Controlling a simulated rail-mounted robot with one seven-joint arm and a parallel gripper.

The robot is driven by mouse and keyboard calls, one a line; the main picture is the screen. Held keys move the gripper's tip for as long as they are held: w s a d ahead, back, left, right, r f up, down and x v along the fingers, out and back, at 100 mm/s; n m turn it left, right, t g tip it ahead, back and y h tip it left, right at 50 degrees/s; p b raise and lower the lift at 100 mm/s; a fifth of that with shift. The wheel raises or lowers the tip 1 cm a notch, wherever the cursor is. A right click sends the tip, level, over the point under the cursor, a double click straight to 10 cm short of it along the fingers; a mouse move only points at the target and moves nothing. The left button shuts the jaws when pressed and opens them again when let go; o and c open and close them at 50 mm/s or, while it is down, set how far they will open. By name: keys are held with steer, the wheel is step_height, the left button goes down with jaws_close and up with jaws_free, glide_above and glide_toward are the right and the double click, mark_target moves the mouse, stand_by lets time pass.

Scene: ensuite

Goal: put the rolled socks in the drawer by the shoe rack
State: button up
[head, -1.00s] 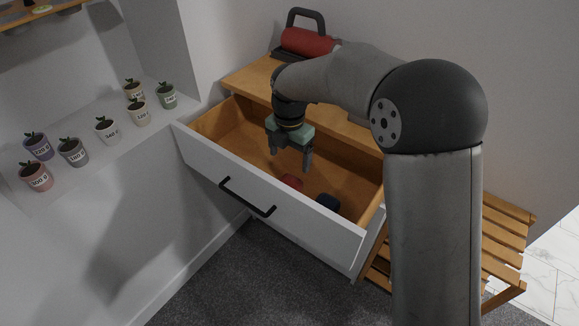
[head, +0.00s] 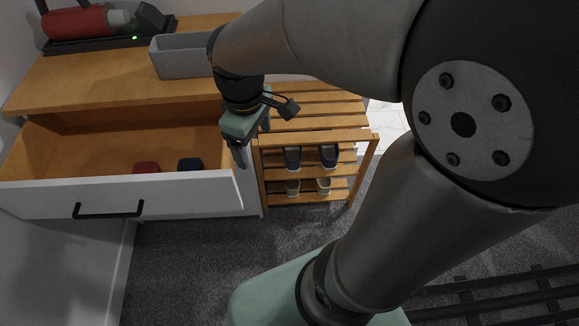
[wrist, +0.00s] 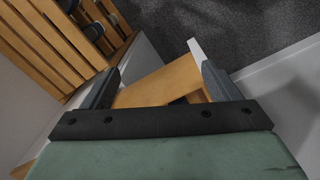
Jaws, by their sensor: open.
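The drawer (head: 200,192) by the shoe rack stands open. A red rolled bundle (head: 146,167) and a dark blue rolled bundle (head: 190,164) lie inside it near the front panel; they look like rolled socks. My gripper (head: 253,148) is open and empty, above the drawer's right end in the head view, beside the shoe rack (head: 310,137). In the wrist view, part of the wooden drawer (wrist: 165,82) shows between the spread fingers, and the shoe rack (wrist: 50,40) is at the upper left. No socks are clearly visible in the wrist view.
A grey bin (head: 183,57) stands on the wooden cabinet top (head: 90,80), with a red and grey appliance (head: 100,22) at the back left. Shoes (head: 292,157) sit on the rack's lower shelves. Grey carpet (head: 200,265) in front is clear.

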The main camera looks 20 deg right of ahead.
steer(key=s+d+f+m, duration=0.2)
steer(key=s+d+m, duration=0.2)
steer(key=s+m, duration=0.4)
steer(key=shift+s+d+f+m, duration=0.2)
steer(key=shift+s+d+m, duration=0.15)
steer(key=shift+s, duration=0.1)
stand_by(0.4)
